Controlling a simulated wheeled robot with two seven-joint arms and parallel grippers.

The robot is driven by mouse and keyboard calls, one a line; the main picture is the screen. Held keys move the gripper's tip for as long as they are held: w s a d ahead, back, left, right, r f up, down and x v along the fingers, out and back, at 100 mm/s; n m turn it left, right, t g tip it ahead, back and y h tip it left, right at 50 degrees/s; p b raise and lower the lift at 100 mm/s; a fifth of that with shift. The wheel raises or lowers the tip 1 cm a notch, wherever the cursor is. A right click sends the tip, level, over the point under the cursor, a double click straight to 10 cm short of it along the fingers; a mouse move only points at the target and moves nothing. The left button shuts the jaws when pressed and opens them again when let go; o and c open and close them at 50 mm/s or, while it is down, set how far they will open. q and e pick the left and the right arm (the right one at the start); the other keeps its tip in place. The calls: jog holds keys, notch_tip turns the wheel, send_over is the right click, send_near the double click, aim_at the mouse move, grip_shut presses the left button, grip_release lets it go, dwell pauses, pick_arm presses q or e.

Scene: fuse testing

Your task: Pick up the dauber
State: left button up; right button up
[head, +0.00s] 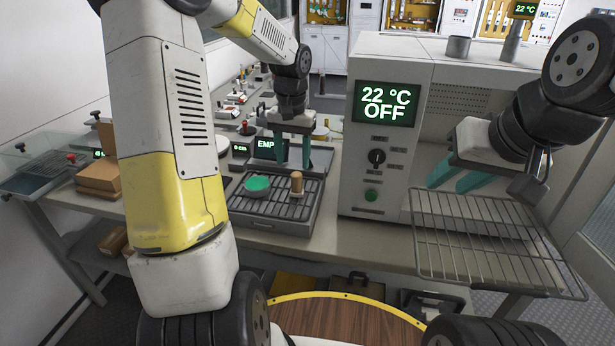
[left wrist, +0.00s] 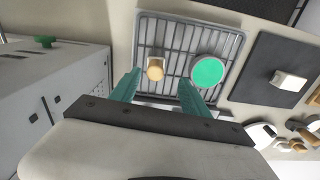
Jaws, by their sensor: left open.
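The dauber appears to be the small upright wooden-handled piece (head: 296,182) on a wire rack (head: 262,215). It also shows in the left wrist view (left wrist: 155,70), seen from above, roughly between the finger lines. A green round pad (head: 257,185) lies beside it on the same rack and shows in the left wrist view (left wrist: 207,71). My left gripper (head: 293,160) is open and empty, with its teal fingers pointing down above and slightly behind the dauber. My right gripper (head: 448,187) is open and empty, above the wire shelf in front of the oven.
A white oven (head: 365,190) with a "22 °C OFF" display stands right of the rack. A wire shelf (head: 485,245) sticks out from it. Brown boxes (head: 98,178) and a glass-lidded case (head: 45,175) are at the left. A dark mat (left wrist: 270,70) lies beside the rack.

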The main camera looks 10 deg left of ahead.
aim_at(296, 174)
pick_arm(q)
jog(key=shift+w+f, duration=0.15)
jog(key=shift+f, duration=0.3)
jog(key=f, duration=0.7)
jog(key=shift+w+d+f, duration=0.1)
jog(key=shift+d+f, duration=0.05)
jog(key=shift+d, duration=0.2)
grip_shut()
